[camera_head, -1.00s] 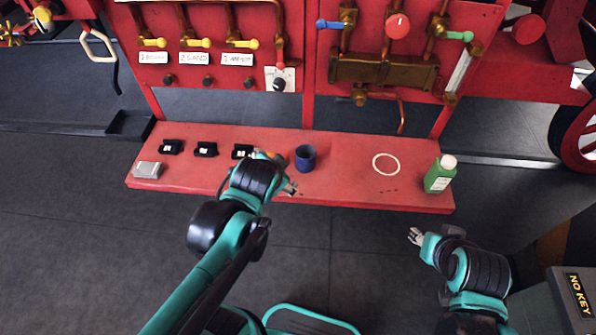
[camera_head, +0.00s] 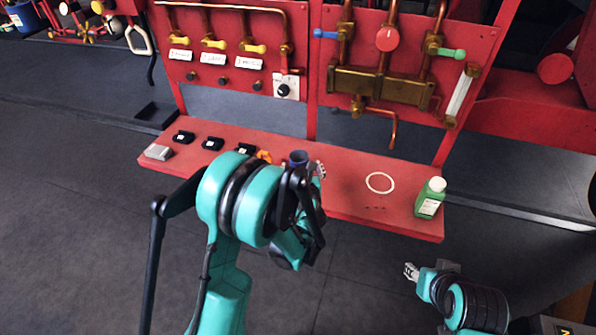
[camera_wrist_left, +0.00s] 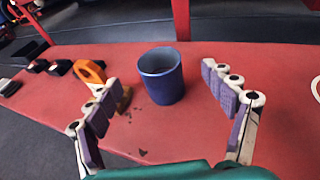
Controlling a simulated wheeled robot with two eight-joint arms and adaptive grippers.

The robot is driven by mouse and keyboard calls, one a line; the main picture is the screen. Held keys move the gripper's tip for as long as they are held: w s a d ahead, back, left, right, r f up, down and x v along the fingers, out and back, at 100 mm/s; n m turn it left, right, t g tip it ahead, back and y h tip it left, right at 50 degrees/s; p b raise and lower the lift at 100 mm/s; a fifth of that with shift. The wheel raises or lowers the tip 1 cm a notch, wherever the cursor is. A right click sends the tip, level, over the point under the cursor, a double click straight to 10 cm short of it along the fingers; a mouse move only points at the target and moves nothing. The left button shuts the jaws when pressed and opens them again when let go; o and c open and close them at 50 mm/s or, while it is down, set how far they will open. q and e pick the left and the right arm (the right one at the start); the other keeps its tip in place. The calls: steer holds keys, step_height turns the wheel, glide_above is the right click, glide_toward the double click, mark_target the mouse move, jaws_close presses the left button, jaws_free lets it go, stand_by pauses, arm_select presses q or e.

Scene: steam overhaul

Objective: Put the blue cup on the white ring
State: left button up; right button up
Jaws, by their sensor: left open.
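The blue cup (camera_head: 298,158) stands upright and open-topped on the red bench, partly hidden by my left arm in the head view. In the left wrist view the cup (camera_wrist_left: 162,84) shows ahead, between the lines of my fingers. My left gripper (camera_wrist_left: 159,74) is open and empty, its fingers on either side of the cup in the picture, with no contact visible. In the head view only one fingertip of it shows clearly, right of the cup. The white ring (camera_head: 380,174) lies flat and empty on the bench to the right. My right gripper (camera_head: 411,271) is low, off the bench.
An orange and brass part (camera_wrist_left: 92,72) stands close left of the cup, near my left finger. A green bottle (camera_head: 430,198) stands right of the ring. Black blocks (camera_head: 213,143) and a grey box (camera_head: 158,152) lie further left. A bent copper pipe (camera_head: 393,130) hangs behind the ring.

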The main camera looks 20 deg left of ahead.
mark_target(298, 153)
arm_select(q)
steer(key=shift+x, duration=1.15)
steer(key=b+x, duration=0.2)
steer(key=x, duration=0.3)
steer(key=shift+a+f, duration=0.15)
steer(key=shift+c, duration=0.9)
steer(key=c, duration=1.2)
steer(key=shift+c, duration=0.2)
